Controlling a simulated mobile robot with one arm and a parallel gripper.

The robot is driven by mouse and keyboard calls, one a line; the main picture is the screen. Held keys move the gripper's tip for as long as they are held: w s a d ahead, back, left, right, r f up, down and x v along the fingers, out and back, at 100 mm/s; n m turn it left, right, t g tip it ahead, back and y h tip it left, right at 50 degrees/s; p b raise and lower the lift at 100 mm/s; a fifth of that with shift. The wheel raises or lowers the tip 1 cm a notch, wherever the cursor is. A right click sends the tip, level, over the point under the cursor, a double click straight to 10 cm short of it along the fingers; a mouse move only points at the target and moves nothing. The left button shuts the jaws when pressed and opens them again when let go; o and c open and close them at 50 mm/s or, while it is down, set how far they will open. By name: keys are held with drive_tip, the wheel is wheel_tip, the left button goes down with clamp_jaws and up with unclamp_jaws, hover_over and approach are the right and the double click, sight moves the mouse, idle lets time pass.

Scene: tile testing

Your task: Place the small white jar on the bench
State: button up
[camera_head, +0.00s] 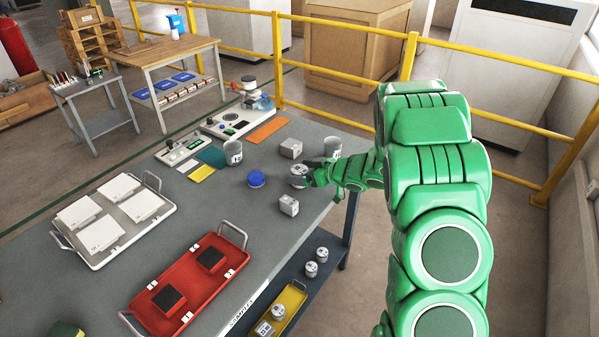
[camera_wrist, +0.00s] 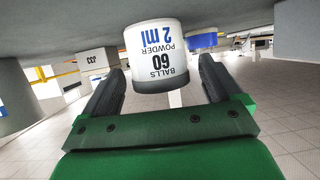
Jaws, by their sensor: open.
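The small white jar (camera_head: 298,168) stands on the grey bench (camera_head: 262,215), close to its right edge. In the wrist view, which is upside down, the jar (camera_wrist: 158,52) shows its "BALLS POWDER 60 2 ml" label and a dark lid. Its base appears to meet the bench surface (camera_wrist: 230,16). My gripper (camera_head: 310,176) is at the jar, reaching in from the right. In the wrist view my gripper (camera_wrist: 160,78) is open, one finger on either side of the jar, with gaps visible. The fingers partly hide the jar in the head view.
A red tray (camera_head: 190,262) and a white tray (camera_head: 150,207) lie left. A lower shelf (camera_head: 325,247) holds jars. A yellow railing (camera_head: 340,30) stands behind.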

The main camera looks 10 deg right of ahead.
sight(304, 172)
drive_tip(key=shift+v, duration=3.25)
drive_tip(key=shift+s+a+r, duration=0.15)
drive_tip(key=shift+a, duration=0.1)
